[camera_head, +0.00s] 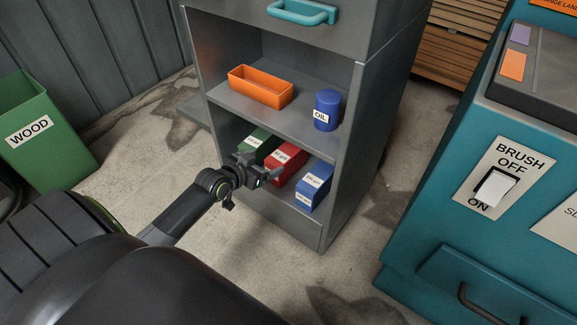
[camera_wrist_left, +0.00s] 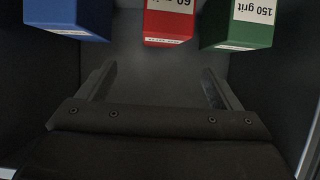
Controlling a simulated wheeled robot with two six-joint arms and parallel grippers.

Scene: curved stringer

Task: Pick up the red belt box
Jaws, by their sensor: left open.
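The red belt box (camera_head: 287,160) lies on the lower shelf of the grey cabinet, between a green box (camera_head: 259,143) and a blue box (camera_head: 314,186). My left gripper (camera_head: 262,172) is at the front of that shelf, partly covering the near end of the red box. In the left wrist view the red box (camera_wrist_left: 168,22) is ahead, roughly centred between the two open fingers (camera_wrist_left: 160,85). The fingers are empty, and a gap shows between them and the box. The wrist view shows the green box (camera_wrist_left: 238,24) at right and the blue box (camera_wrist_left: 68,18) at left.
The upper shelf (camera_head: 237,104) above my left gripper holds an orange tray (camera_head: 261,86) and a blue oil can (camera_head: 327,110). The cabinet's right side wall (camera_head: 362,135) stands near the blue box. A green wood bin (camera_head: 40,130) is at left and a teal machine (camera_head: 440,210) at right.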

